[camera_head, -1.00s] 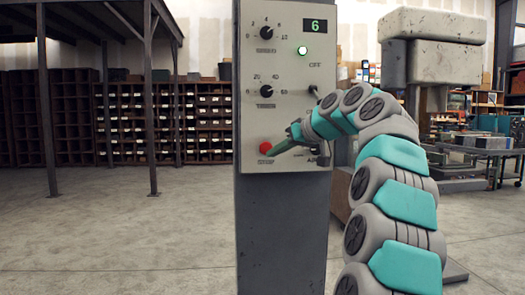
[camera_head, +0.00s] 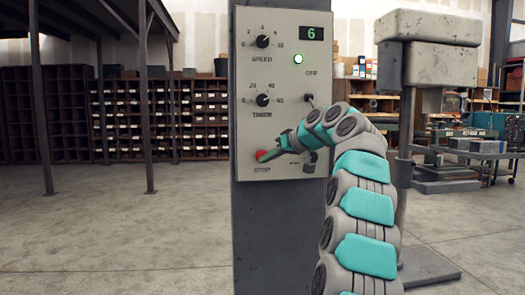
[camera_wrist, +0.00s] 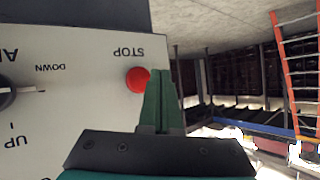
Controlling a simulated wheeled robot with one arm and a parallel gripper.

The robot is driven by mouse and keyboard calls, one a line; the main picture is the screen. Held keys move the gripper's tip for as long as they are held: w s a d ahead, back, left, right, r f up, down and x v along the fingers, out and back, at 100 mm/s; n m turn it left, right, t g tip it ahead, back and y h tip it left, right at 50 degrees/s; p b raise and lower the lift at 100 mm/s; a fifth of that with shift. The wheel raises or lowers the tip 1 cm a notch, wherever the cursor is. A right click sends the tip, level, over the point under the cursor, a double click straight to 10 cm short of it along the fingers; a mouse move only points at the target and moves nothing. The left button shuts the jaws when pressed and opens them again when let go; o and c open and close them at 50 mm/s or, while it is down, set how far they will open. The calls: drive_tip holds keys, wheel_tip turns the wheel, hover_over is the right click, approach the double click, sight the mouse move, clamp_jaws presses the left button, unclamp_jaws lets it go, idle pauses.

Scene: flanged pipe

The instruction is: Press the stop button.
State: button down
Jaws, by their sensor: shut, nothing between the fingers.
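The red stop button (camera_head: 262,155) is at the lower left of the light control panel (camera_head: 285,130), above the label STOP. It also shows in the wrist view as a red round knob (camera_wrist: 137,79), with the STOP label beside it. My gripper (camera_head: 268,154) is shut and empty, with its green fingertips right at the button in the head view. In the wrist view the fingertips (camera_wrist: 160,75) overlap the button's right edge. I cannot tell whether they touch it.
The panel also carries a speed knob (camera_head: 262,41), a timer knob (camera_head: 262,100) and a toggle lever (camera_head: 309,98) below OFF. An up/down switch at the lower right is partly hidden by my arm. Open floor (camera_head: 120,240) lies to the left.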

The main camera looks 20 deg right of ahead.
drive_tip(key=shift+w+d+p, duration=0.25)
drive_tip(key=shift+w+p, duration=0.15)
drive_tip(key=shift+w, duration=0.45)
drive_tip(key=shift+w+d, duration=0.1)
drive_tip(key=shift+w, duration=0.15)
idle(1.3)
drive_tip(key=shift+w, duration=0.15)
idle(0.6)
drive_tip(key=shift+s+b, duration=0.4)
